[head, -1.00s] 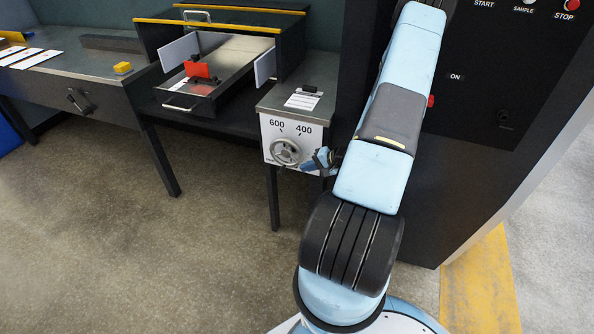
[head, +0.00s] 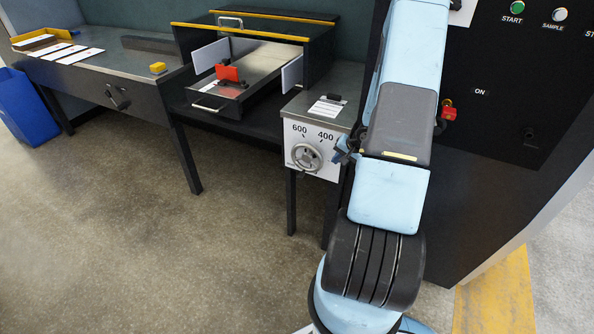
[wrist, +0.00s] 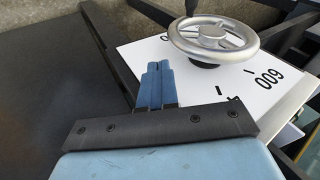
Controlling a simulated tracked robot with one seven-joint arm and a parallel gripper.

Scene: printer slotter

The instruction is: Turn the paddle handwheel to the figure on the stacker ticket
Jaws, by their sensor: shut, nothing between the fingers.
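The paddle handwheel (head: 307,157) is a silver spoked wheel on a white dial plate (head: 327,171) marked 600 and 400, on the front of a small grey-topped stand. The handwheel (wrist: 213,37) also shows large in the wrist view, with the 600 mark below and right of it. A white ticket (head: 325,110) with a black clip lies on top of the stand; its writing is too small to read. My gripper (wrist: 158,66) has its blue fingers together and empty, apart from the wheel, to its left in the wrist view. In the head view my gripper (head: 342,152) is just right of the wheel, partly hidden by my arm.
A dark control cabinet (head: 500,110) with START and SAMPLE buttons stands close on the right. Left of the stand are an open tray unit with a red block (head: 228,73) and a long table (head: 110,68) with a yellow block. The floor in front is clear.

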